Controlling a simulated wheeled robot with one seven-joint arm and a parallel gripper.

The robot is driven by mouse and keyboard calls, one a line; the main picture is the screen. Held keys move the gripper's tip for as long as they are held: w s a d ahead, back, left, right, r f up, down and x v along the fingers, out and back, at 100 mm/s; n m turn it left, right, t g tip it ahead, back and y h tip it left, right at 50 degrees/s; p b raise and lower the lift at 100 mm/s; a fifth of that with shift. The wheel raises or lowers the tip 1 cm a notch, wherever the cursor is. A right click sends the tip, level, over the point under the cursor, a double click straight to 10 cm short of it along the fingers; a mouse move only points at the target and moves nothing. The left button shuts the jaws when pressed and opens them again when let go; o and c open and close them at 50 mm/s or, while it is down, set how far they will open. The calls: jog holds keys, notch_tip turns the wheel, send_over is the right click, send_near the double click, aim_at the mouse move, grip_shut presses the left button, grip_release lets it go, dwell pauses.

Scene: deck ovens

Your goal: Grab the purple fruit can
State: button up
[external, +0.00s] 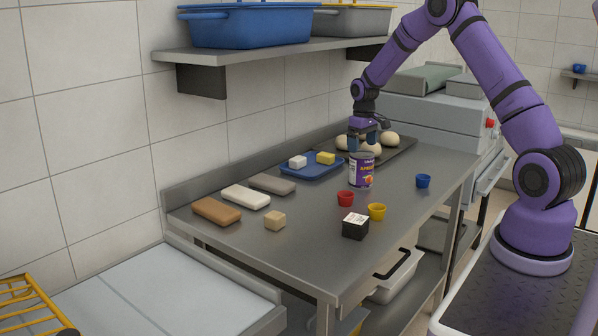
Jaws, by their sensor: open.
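The purple fruit can (361,171) stands upright on the steel table, with a purple and white label and a fruit picture. My gripper (366,146) points down from the purple arm, at the can's top end in the picture. Its fingers look apart, with nothing seen held in them. One finger shows at the can's upper left. I cannot tell from this view whether the fingers are around the can's rim, above it or behind it.
A dark tray (403,151) with dough balls lies behind the can. A blue tray (312,174) with white and yellow blocks is left. A shelf (270,49) overhangs the table's back.

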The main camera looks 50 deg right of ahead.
aim_at(362, 153)
jog(key=shift+s+f, duration=0.15)
jog(key=shift+f, duration=3.4)
jog(key=c, duration=1.1)
jog(key=shift+r, duration=0.15)
